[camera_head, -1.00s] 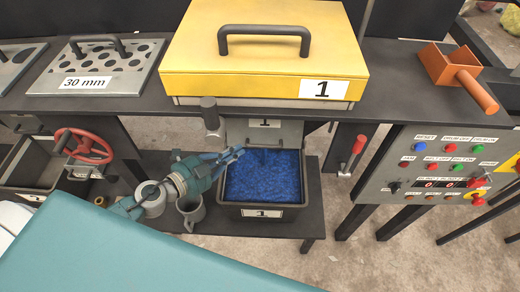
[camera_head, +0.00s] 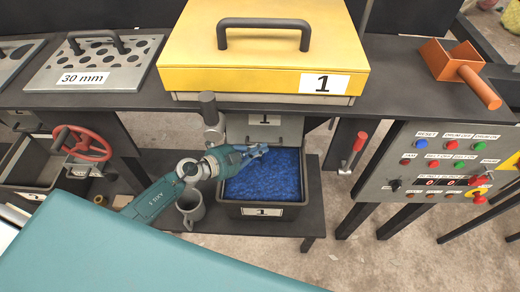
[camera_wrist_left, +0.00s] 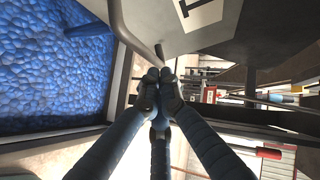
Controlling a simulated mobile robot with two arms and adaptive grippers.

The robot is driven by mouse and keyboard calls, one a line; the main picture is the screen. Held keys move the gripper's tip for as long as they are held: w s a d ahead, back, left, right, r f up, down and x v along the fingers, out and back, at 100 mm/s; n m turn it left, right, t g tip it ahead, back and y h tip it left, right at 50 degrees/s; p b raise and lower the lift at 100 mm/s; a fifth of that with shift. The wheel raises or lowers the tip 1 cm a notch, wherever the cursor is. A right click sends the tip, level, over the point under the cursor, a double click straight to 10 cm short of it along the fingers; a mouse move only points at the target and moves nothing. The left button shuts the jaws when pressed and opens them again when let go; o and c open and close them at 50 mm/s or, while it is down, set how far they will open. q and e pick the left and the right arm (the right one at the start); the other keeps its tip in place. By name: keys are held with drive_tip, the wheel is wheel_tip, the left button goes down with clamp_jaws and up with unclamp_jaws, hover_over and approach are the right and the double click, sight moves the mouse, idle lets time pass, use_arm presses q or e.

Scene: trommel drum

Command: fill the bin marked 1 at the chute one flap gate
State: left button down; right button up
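The bin marked 1 (camera_head: 262,211) stands on the low shelf under the chute, filled broadly with blue granules (camera_head: 262,178). The granules also show in the left wrist view (camera_wrist_left: 50,60). The chute one flap gate (camera_head: 265,130), a grey plate labelled 1, hangs above the bin's back. My left gripper (camera_head: 258,151) is over the bin's left part, just before the flap's lower edge. In the left wrist view its fingertips (camera_wrist_left: 160,80) meet beside a bent grey bar (camera_wrist_left: 138,32). I cannot tell whether they hold it. My right gripper is out of view.
A dark-topped lever (camera_head: 210,112) stands close behind my left wrist. A red-handled lever (camera_head: 355,150) and the control panel (camera_head: 440,160) are to the right. The yellow lid (camera_head: 262,55) is above.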

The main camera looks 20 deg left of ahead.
sight(268, 141)
use_arm(q)
drive_tip(key=shift+w+a+f, duration=0.15)
drive_tip(key=shift+w+f, duration=0.05)
drive_tip(key=shift+w, duration=0.2)
drive_tip(key=shift+f+b, duration=0.25)
drive_tip(key=shift+b, duration=0.2)
drive_tip(key=shift+m+t, duration=0.4)
drive_tip(key=shift+t, duration=0.1)
drive_tip(key=w+f+b, duration=0.2)
drive_tip(key=b, duration=0.1)
drive_tip(key=w+a+f+b, duration=0.1)
drive_tip(key=w+b, duration=0.1)
drive_tip(key=b, duration=0.1)
drive_tip(key=shift+w+a+f, duration=0.1)
drive_tip(key=shift+w+f, duration=0.1)
drive_tip(key=shift+f, duration=0.15)
drive_tip(key=shift+r, duration=0.1)
drive_tip(key=shift+s, duration=0.1)
